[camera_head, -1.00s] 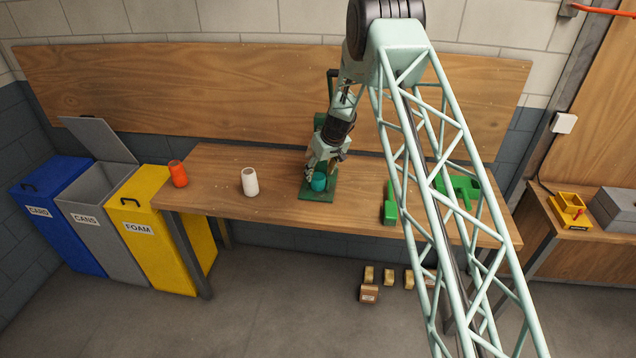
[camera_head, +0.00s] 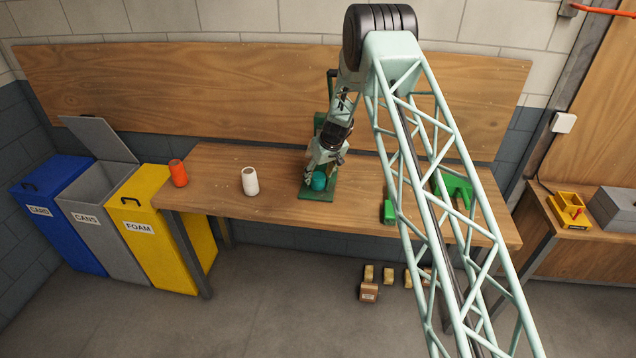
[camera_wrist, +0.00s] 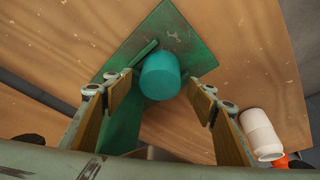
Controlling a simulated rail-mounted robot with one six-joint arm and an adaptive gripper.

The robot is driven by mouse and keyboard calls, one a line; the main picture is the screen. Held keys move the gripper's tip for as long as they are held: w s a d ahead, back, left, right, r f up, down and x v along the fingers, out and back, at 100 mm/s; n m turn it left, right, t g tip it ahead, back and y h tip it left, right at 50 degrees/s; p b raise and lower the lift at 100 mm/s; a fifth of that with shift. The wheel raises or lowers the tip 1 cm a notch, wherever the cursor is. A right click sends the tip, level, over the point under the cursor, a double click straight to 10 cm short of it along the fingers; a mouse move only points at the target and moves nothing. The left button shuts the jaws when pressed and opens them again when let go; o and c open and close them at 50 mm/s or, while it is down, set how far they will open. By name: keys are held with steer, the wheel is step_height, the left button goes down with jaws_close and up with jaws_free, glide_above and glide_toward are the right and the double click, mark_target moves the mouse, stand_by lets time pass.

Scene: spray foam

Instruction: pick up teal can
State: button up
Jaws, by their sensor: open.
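The teal can (camera_head: 319,181) stands on a green base plate (camera_head: 318,197) on the wooden workbench. My gripper (camera_head: 325,167) is just above and behind it in the head view, partly covering it. In the wrist view the teal can (camera_wrist: 160,75) shows near the top middle, beyond and between the two wood-padded fingers of my gripper (camera_wrist: 160,92). The fingers are open, with a gap on either side of the can. I cannot tell how far the fingertips are from the can in depth.
A white can (camera_head: 250,181) and an orange can (camera_head: 178,173) stand on the bench to the left. Green parts (camera_head: 389,211) lie to the right. A green upright stands behind my gripper. Blue, grey and yellow bins (camera_head: 150,215) stand left, the grey one with its lid up.

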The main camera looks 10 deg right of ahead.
steer(key=shift+c, duration=0.6)
steer(key=c, duration=0.7)
steer(key=shift+r+b, duration=0.2)
steer(key=shift+b, duration=0.3)
steer(key=shift+s, duration=0.1)
